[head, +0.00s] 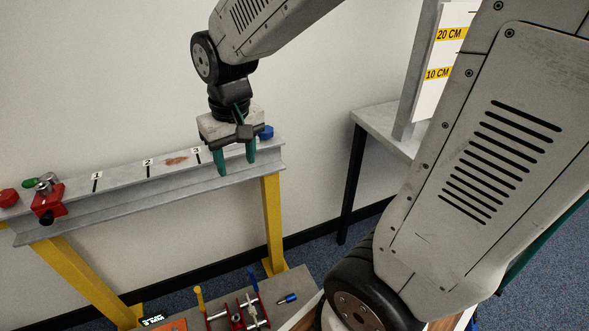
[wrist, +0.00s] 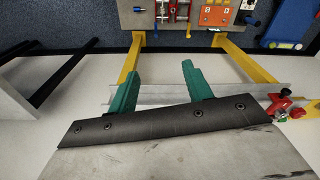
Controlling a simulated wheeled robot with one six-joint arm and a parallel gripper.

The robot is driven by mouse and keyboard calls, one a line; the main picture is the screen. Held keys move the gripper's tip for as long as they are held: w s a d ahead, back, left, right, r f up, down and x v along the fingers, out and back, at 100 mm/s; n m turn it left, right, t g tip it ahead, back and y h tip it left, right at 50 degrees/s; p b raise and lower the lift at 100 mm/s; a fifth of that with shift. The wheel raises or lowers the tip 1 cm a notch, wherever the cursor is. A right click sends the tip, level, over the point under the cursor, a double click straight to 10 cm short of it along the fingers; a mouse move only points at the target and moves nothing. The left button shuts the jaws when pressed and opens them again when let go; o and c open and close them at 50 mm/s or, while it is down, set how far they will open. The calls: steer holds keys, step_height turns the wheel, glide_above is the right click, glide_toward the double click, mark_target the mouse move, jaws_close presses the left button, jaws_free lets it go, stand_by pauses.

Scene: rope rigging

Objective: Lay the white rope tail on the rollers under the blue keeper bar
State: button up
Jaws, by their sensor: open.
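My gripper (head: 236,166) is open and empty, its two green fingers pointing down beside the right end of the grey beam. In the wrist view the gripper (wrist: 157,85) shows both fingers apart with nothing between them. A small red-framed fixture with pale cylindrical parts (head: 239,317) stands on the grey floor plate, far below the gripper. A blue upright piece (head: 254,279) beside it may be the keeper bar. The fixture also shows at the top of the wrist view (wrist: 173,12). I cannot make out the white rope tail in either view.
The grey beam (head: 130,195), marked 1 to 3, stands on yellow legs (head: 274,225). A red clamp (head: 48,203) sits at its left. An orange panel (wrist: 215,15) lies beside the fixture. A grey table (head: 385,125) with a height board stands right. My arm hides the lower right.

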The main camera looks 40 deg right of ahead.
steer(key=s+r, duration=0.3)
steer(key=s, duration=0.5)
steer(key=s+r, duration=0.3)
steer(key=s, duration=0.5)
steer(key=shift+s+d+n, duration=0.3)
steer(key=shift+d+n, duration=0.05)
steer(key=shift+n, duration=0.05)
